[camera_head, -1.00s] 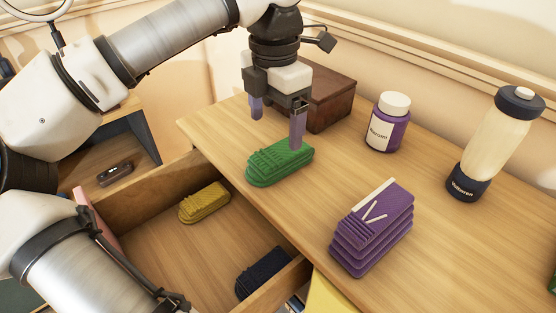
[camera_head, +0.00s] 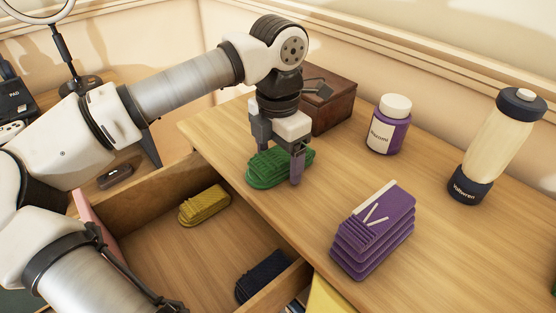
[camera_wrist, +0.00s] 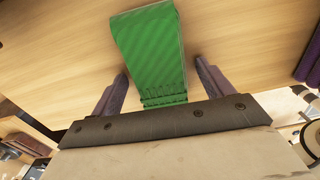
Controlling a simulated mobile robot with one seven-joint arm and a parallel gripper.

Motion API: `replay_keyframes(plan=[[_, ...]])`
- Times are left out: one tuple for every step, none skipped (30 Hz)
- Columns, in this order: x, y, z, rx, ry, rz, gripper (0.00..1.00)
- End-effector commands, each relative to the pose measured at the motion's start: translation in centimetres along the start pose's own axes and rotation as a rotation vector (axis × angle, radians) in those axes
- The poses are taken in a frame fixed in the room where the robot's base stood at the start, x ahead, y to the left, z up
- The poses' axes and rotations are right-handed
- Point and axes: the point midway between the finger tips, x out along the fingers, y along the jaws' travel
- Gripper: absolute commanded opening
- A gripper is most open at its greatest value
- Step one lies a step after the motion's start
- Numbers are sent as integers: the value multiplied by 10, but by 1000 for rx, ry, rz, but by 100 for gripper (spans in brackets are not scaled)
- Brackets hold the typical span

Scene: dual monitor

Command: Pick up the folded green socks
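The folded green socks (camera_head: 266,170) lie on the wooden desk top near its front edge, under my gripper (camera_head: 277,172). In the head view the gripper has its fingers down around the socks, the near finger in front of them, hiding part of them. In the wrist view the green socks (camera_wrist: 152,55) lie between and beyond the two purple-grey fingers (camera_wrist: 162,82). A gap shows between each finger and the socks, so the gripper is open and not holding them.
Folded purple socks (camera_head: 374,232), a purple jar (camera_head: 388,135) and a bottle (camera_head: 490,150) stand to the right. A dark wooden box (camera_head: 330,105) is close behind the gripper. The open drawer (camera_head: 200,250) holds yellow socks (camera_head: 204,205) and dark socks (camera_head: 262,276).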

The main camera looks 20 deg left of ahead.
Motion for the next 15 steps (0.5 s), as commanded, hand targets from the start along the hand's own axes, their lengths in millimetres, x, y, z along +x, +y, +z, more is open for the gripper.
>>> replay_keyframes(plan=[[0, 0, 0, 0, 0, 0, 72], [0, 0, 0, 0, 0, 0, 68], [0, 0, 0, 0, 0, 0, 63], [0, 0, 0, 0, 0, 0, 59], [0, 0, 0, 0, 0, 0, 55], [0, 0, 0, 0, 0, 0, 50], [0, 0, 0, 0, 0, 0, 46], [0, 0, 0, 0, 0, 0, 42], [0, 0, 0, 0, 0, 0, 37], [0, 0, 0, 0, 0, 0, 37], [0, 0, 0, 0, 0, 0, 37], [0, 0, 0, 0, 0, 0, 37], [0, 0, 0, 0, 0, 0, 37], [-1, 0, 0, 0, 0, 0, 37], [-1, 0, 0, 0, 0, 0, 37]])
